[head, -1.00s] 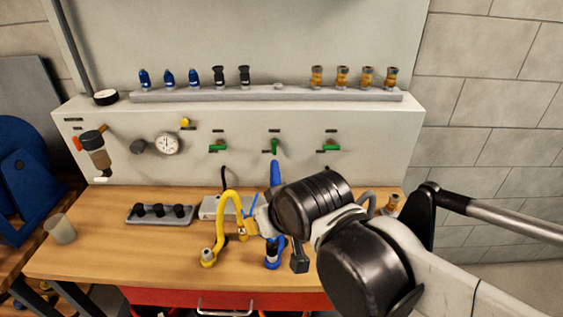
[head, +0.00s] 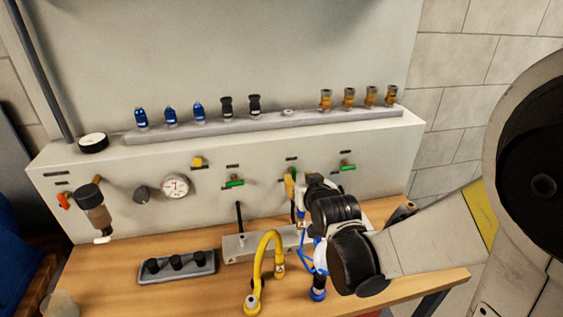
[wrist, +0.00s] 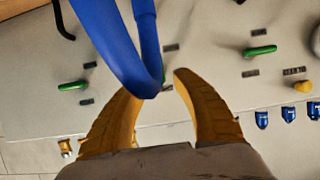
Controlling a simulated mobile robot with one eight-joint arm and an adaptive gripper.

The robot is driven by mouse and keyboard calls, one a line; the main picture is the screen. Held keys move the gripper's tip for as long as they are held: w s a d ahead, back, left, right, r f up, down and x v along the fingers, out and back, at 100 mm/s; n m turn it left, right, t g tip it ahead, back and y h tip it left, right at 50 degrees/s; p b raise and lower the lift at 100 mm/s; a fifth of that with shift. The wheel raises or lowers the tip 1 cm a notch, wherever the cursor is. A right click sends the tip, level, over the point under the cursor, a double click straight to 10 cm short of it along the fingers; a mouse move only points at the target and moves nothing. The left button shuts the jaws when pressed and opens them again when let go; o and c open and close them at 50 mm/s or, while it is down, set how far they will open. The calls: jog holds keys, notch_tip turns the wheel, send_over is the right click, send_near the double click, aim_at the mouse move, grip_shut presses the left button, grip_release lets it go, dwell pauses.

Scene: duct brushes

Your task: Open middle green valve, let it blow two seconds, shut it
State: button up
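The front panel carries three green valves. The left valve (head: 234,183) and right valve (head: 347,167) have level handles in the head view. The middle valve is largely hidden behind my gripper (head: 290,186), so its handle position cannot be read. In the wrist view my gripper (wrist: 160,85) has its two yellow fingers apart, facing the panel. A thick blue hose (wrist: 110,40) loops across the space at the fingertips and covers the panel there. I cannot tell whether the fingers touch it. The outer green valves show to either side there.
A yellow hose (head: 262,262) stands on the wooden bench near my arm. A black-knobbed block (head: 180,264) and a gauge (head: 175,186) are to the left. Blue, black and brass fittings line the ledge (head: 290,122) above. The bench's front left is fairly clear.

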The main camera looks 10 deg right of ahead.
aim_at(295, 175)
jog(key=b+x, duration=0.1)
jog(key=x, duration=0.4)
jog(key=shift+w+f, duration=0.15)
jog(key=shift+w, duration=0.15)
grip_shut()
